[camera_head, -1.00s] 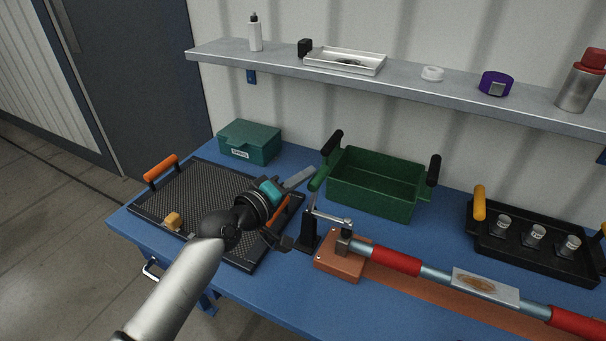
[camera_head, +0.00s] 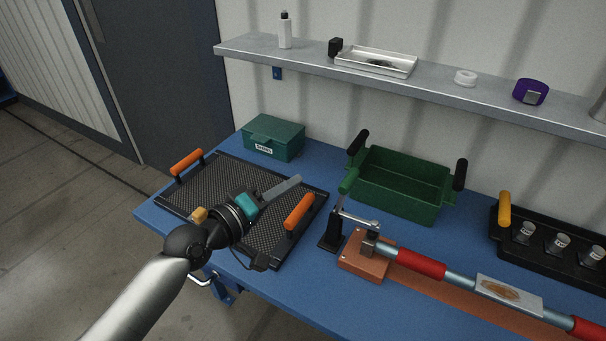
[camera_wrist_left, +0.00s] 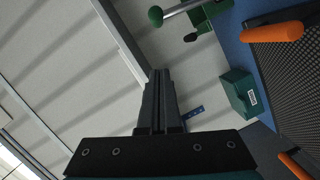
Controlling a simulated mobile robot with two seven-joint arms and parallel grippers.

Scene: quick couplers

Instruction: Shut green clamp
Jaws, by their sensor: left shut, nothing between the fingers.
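The clamp has a green handle (camera_head: 348,182) on a metal lever that stands up, tilted slightly. Its black base (camera_head: 331,236) is on the blue table, and its metal arm (camera_head: 358,220) reaches right over the post on the orange-brown block (camera_head: 364,262). The green handle tip (camera_wrist_left: 156,16) also shows at the top of the left wrist view. My left gripper (camera_head: 297,181) is shut and empty, left of the handle and apart from it. Its closed fingers show in the left wrist view (camera_wrist_left: 160,75). My right gripper is not in view.
A black mesh tray (camera_head: 270,160) with orange handles lies under my left arm. A teal box (camera_head: 273,138) and a green bin (camera_head: 400,206) stand behind. A red and grey bar (camera_head: 421,264) runs right from the block. The shelf (camera_head: 460,100) is above.

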